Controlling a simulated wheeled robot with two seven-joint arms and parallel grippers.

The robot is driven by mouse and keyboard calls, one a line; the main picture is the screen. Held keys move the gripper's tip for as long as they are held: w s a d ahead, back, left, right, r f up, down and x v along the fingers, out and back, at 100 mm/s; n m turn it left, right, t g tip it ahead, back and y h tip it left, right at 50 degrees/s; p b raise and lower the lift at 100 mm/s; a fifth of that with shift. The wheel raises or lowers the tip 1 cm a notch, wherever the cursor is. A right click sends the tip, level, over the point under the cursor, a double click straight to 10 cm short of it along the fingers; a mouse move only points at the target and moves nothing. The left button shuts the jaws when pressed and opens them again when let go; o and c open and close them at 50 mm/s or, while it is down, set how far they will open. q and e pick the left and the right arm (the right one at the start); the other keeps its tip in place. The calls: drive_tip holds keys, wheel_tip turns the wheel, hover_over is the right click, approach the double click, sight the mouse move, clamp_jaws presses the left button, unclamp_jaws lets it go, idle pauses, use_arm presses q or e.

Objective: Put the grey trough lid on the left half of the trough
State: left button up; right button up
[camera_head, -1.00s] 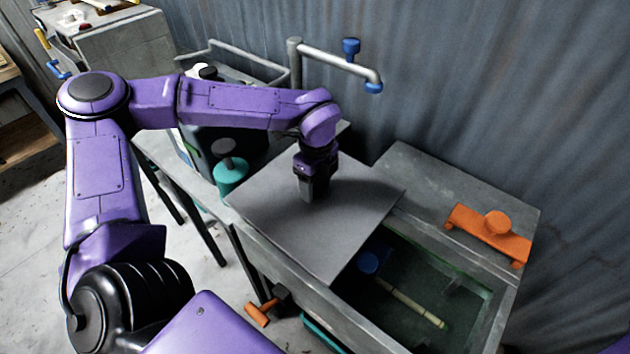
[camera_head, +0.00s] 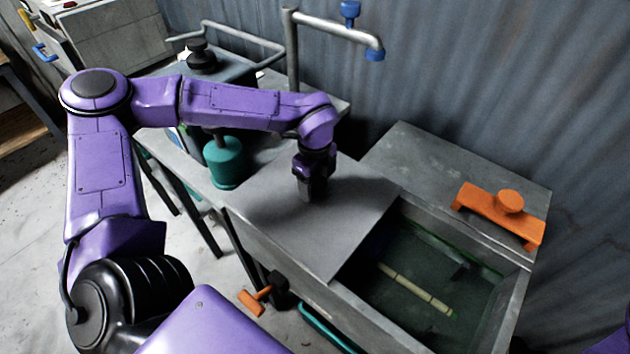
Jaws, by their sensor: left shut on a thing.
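The grey trough lid (camera_head: 345,225) is a flat square plate over the left half of the trough (camera_head: 522,290). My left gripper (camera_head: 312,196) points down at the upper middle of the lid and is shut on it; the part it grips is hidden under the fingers. The lid looks roughly level with the trough rim, but I cannot tell whether it rests fully on it. The right half of the trough is open, showing dark greenish water and a pale jointed rattan stick (camera_head: 415,290). My right gripper is not in view.
A teal canister (camera_head: 225,162) stands left of the lid. A grey pipe with blue fittings (camera_head: 335,35) rises behind. An orange-handled valve (camera_head: 258,298) sticks out at the front.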

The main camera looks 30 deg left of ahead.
use_arm(q)
drive_tip(key=o, duration=1.6)
drive_tip(key=shift+w, duration=0.1)
wheel_tip(320, 180, up, 10)
drive_tip(key=shift+f+b, duration=0.15)
drive_tip(key=shift+b, duration=0.8)
drive_tip(key=shift+r, duration=0.45)
